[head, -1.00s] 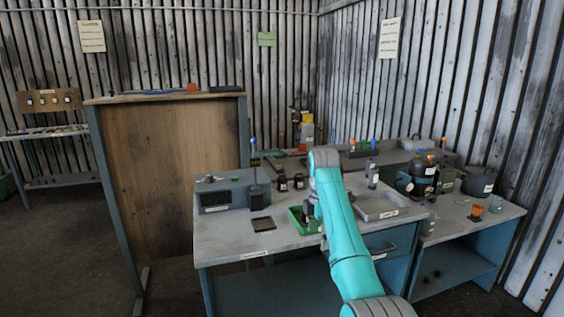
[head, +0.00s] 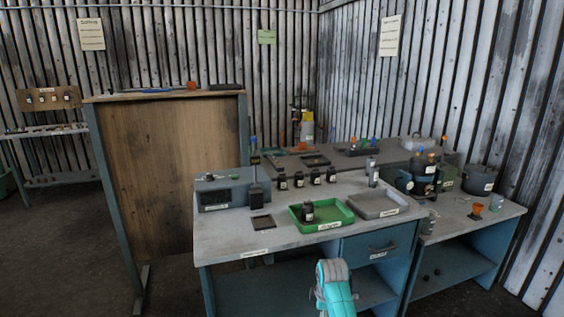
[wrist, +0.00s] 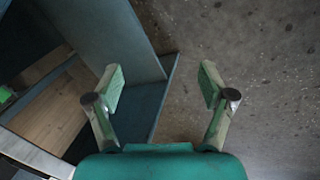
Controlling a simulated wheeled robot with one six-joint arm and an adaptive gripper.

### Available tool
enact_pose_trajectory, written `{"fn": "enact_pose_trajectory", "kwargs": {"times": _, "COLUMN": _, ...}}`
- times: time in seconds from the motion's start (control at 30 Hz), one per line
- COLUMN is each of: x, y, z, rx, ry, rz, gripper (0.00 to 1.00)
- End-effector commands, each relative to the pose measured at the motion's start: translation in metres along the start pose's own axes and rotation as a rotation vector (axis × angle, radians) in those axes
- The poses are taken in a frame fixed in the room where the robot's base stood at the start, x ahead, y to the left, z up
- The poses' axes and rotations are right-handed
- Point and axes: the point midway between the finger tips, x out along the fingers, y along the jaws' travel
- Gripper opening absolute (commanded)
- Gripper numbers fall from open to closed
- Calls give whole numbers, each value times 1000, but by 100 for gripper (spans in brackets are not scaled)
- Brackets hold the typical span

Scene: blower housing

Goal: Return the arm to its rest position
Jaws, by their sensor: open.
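My arm shows in the head view as a short teal link at the bottom, in front of the bench (head: 230,238) and below its top. My gripper (wrist: 160,85) shows in the wrist view with its two fingers spread wide and nothing between them. Beneath it are the concrete floor and blue bench panels. In the head view the gripper itself is hidden behind the arm link or too small to make out.
On the bench, a green tray (head: 340,222) holds a dark bottle (head: 308,210); a grey tray (head: 392,212) sits beside it. Several dark bottles stand behind. A wooden partition (head: 175,170) stands left. The floor (wrist: 250,60) under my gripper looks clear.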

Motion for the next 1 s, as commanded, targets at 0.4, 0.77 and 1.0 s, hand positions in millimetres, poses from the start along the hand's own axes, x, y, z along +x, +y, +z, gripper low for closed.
{"fn": "enact_pose_trajectory", "kwargs": {"times": 0.4, "x": 94, "y": -130, "z": 32, "rx": 267, "ry": 47, "rz": 174, "gripper": 81}}
{"fn": "enact_pose_trajectory", "kwargs": {"times": 0.77, "x": 114, "y": -249, "z": 57, "rx": 494, "ry": 125, "rz": 322, "gripper": 81}}
{"fn": "enact_pose_trajectory", "kwargs": {"times": 1.0, "x": 99, "y": -327, "z": 72, "rx": 640, "ry": 195, "rz": 413, "gripper": 81}}
